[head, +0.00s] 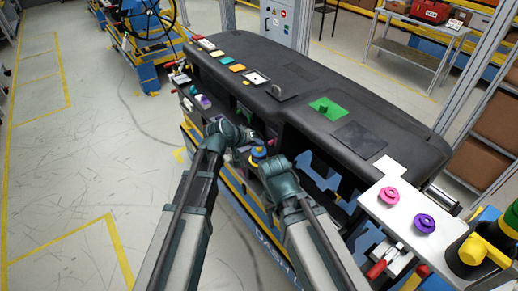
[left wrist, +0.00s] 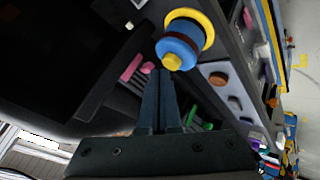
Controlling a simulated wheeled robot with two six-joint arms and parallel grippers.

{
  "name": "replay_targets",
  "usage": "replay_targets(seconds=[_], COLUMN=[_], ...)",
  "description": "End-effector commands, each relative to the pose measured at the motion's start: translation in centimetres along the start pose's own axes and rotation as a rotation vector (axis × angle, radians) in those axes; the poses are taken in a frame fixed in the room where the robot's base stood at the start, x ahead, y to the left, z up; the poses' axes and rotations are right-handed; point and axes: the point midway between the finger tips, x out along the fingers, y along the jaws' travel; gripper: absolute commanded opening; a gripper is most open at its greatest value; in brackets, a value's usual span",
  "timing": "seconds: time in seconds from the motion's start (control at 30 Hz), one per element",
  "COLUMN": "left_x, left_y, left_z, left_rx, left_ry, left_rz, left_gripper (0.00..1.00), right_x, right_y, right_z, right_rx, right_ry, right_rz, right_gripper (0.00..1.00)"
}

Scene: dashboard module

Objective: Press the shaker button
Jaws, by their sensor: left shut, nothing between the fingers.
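The frames do not label which part is the shaker button. A round blue and yellow knob (head: 259,153) sits on the dashboard's near face, between my two hands. In the left wrist view the knob (left wrist: 181,45) has a yellow ring, a blue body and a small yellow tip. My left gripper (head: 259,141) is shut and empty close to the knob. In the left wrist view its fingertips (left wrist: 162,74) lie just below the knob; contact cannot be told. My right gripper is beside the knob in the head view, its fingers too hidden to judge.
The dark dashboard (head: 225,45) has coloured pads and a green block (head: 324,107) on top. A pink button (head: 388,196) and a purple button (head: 424,223) sit on the right panel. Pink pieces (left wrist: 130,67) lie left of my left fingers. The floor at left is clear.

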Motion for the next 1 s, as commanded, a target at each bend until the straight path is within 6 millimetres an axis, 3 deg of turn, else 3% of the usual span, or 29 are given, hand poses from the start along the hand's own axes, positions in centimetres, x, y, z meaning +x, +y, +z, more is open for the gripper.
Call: replay_targets(seconds=[1.0], left_x=[0.51], left_y=[-0.37], left_z=[0.39], left_rx=[0.0], left_ry=[0.0], left_rz=[0.0], left_gripper=[0.0], right_x=[0.73], right_y=[-0.07], right_z=[-0.04], right_rx=[0.0], right_ry=[0.0], right_rz=[0.0], right_gripper=[0.5])
